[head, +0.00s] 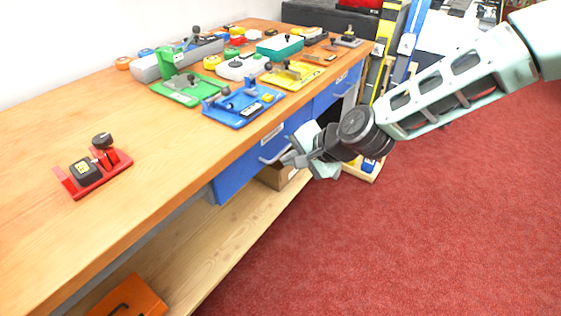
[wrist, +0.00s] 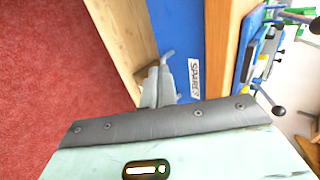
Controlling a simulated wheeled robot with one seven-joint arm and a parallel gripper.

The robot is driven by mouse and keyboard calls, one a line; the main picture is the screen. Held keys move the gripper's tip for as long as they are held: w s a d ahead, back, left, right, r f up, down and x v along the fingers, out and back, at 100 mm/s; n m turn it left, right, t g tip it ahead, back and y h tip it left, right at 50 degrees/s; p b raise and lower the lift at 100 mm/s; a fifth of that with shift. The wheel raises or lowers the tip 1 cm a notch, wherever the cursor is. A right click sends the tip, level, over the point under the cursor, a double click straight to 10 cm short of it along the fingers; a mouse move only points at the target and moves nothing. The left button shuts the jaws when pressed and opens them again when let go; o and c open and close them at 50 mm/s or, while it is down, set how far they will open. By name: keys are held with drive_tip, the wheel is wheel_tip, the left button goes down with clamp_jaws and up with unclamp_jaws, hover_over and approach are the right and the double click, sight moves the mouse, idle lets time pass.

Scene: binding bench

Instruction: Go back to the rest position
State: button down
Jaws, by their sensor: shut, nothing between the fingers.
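My gripper (head: 291,159) is in the head view at the end of my arm, which reaches in from the upper right. It is off the front edge of the wooden bench (head: 150,125), in front of the blue drawers, and lower than the bench top. Its fingers are shut with nothing between them. In the wrist view the gripper fingers (wrist: 162,84) point towards the blue drawer front (wrist: 185,50), which carries a "SPARES" label. I cannot tell the exact gap between fingers and drawer.
A red fixture (head: 93,170) stands alone on the near bench top. Blue (head: 240,108), green (head: 190,92) and yellow (head: 292,75) fixtures crowd the far end. An orange case (head: 130,298) is on the lower shelf (head: 215,250). The red carpet (head: 420,230) at right is clear.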

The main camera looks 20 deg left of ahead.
drive_tip(key=s+d+r+n+g+h+p, duration=0.1)
drive_tip(key=s+d+r+n+h+p, duration=0.3)
drive_tip(key=s+d+r, duration=0.7)
drive_tip(key=s+d+r+n+g+h+p, duration=0.2)
drive_tip(key=s+d+r+n+h+p, duration=0.2)
drive_tip(key=s+d+r, duration=0.6)
drive_tip(key=s+d+n+p, duration=0.2)
drive_tip(key=s+d+n, duration=0.1)
drive_tip(key=s+d, duration=0.1)
drive_tip(key=shift+s+d+r+n+p, duration=0.2)
drive_tip(key=shift+d+r+n+p, duration=0.15)
drive_tip(key=shift+d, duration=0.25)
